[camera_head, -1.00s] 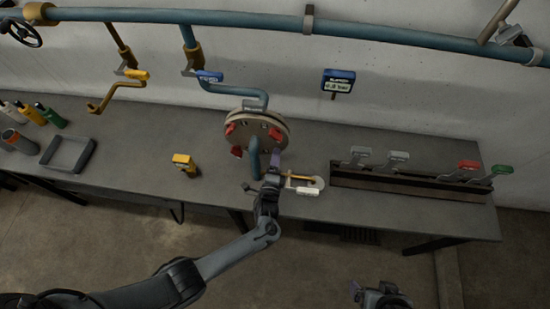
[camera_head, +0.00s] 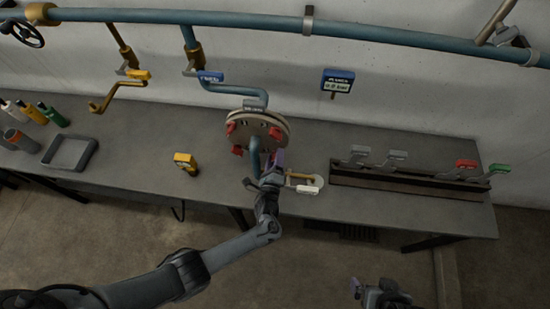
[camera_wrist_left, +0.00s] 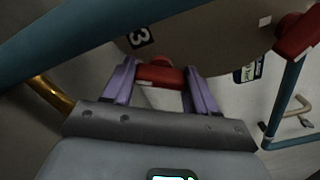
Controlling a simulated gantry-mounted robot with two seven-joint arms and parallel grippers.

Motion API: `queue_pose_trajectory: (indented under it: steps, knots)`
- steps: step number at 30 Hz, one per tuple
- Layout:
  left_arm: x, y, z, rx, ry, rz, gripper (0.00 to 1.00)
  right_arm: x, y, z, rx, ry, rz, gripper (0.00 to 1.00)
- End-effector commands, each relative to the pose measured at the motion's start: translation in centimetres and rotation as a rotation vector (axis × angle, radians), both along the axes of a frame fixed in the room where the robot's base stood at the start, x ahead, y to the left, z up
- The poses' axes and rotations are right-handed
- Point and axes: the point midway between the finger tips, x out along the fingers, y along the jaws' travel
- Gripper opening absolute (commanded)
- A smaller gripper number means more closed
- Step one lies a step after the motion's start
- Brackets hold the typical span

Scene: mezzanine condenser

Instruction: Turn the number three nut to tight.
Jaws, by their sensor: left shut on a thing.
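The round flange (camera_head: 262,124) stands above the bench with red nuts around its face. In the left wrist view the number three nut (camera_wrist_left: 160,75) is a red block beside a black "3" label (camera_wrist_left: 139,37) on the flange (camera_wrist_left: 200,40). The purple fingers of my left gripper (camera_wrist_left: 160,85) are on either side of this nut, shut on it. In the head view my left gripper (camera_head: 274,163) is at the flange's lower right and hides the nut. My right gripper (camera_head: 355,286) is at the bottom edge, away from the bench; its jaws are too small to read.
A blue pipe (camera_head: 254,158) runs down in front of the flange, close to my left gripper. A yellow-and-white item (camera_head: 302,184) lies just right of it. A yellow device (camera_head: 185,162) stands left. A rack with levers (camera_head: 400,178) is at right.

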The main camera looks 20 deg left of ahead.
Motion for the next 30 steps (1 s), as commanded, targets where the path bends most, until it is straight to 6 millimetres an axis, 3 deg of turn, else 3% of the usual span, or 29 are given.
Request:
queue_pose_trajectory:
  steps: [6,7,12,23,30]
  knots:
    - [0.0,0.0,0.1,0.002,-0.001,0.000,0.27,0.0,0.1,0.0,0.004,0.000,-0.002,1.00]
    - [0.0,0.0,0.1,0.002,-0.001,0.000,0.60,0.0,0.1,0.0,0.004,0.000,-0.003,1.00]
    - [0.0,0.0,0.0,0.001,-0.001,-0.001,0.83,0.0,0.2,0.0,0.008,0.000,-0.006,1.00]
    - [-0.4,-0.1,0.0,0.000,0.000,-0.001,0.83,0.0,0.2,0.1,0.010,0.001,-0.006,1.00]
    - [-3.5,-0.8,0.0,-0.002,0.002,-0.001,0.83,0.0,0.2,0.8,0.008,0.000,-0.005,1.00]
